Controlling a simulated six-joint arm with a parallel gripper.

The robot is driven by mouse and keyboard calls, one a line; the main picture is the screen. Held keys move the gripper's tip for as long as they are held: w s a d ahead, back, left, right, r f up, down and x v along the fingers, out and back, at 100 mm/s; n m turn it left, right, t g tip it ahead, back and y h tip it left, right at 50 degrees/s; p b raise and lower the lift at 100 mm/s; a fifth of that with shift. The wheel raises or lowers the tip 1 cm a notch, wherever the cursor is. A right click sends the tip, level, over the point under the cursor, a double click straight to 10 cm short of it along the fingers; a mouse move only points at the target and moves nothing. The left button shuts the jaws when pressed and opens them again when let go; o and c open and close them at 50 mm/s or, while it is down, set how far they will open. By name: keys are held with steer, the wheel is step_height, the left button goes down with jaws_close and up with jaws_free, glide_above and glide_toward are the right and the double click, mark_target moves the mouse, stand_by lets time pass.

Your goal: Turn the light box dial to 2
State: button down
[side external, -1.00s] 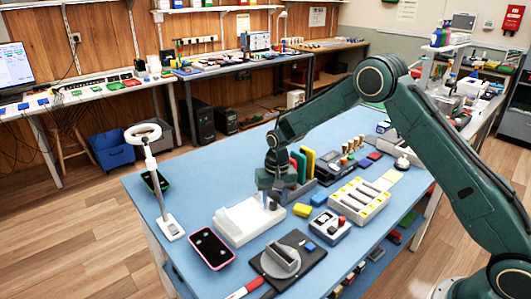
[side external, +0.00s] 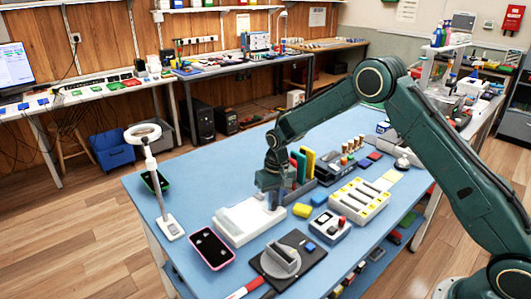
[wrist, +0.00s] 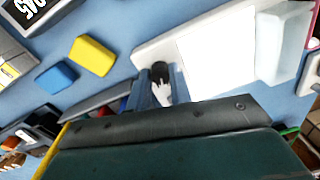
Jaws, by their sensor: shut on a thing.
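The light box (side external: 238,224) is a low white box on the blue table, below my arm's end. In the wrist view its white casing and bright panel (wrist: 218,48) fill the upper right. The dial (wrist: 159,72) is a small dark knob on the end of the box, with a white part beside it. My gripper (wrist: 162,88) points down over that end and is shut on the dial, one finger on each side. In the side view the gripper (side external: 271,203) mostly hides the dial. I cannot read any dial number or setting.
A yellow block (side external: 302,210) and a blue block (side external: 319,199) lie just right of the light box. A pink-edged phone (side external: 211,249) and a black plate with a grey fixture (side external: 283,262) lie in front. A ring lamp (side external: 150,160) stands at left.

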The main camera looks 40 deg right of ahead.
steer(key=shift+n, duration=1.4)
steer(key=c, duration=1.3)
jaws_free()
steer(key=shift+o, duration=0.2)
steer(key=shift+r, duration=0.1)
step_height(320, 180, up, 14)
steer(key=shift+d+f, duration=0.2)
steer(key=shift+d, duration=0.2)
steer(key=shift+r, duration=0.1)
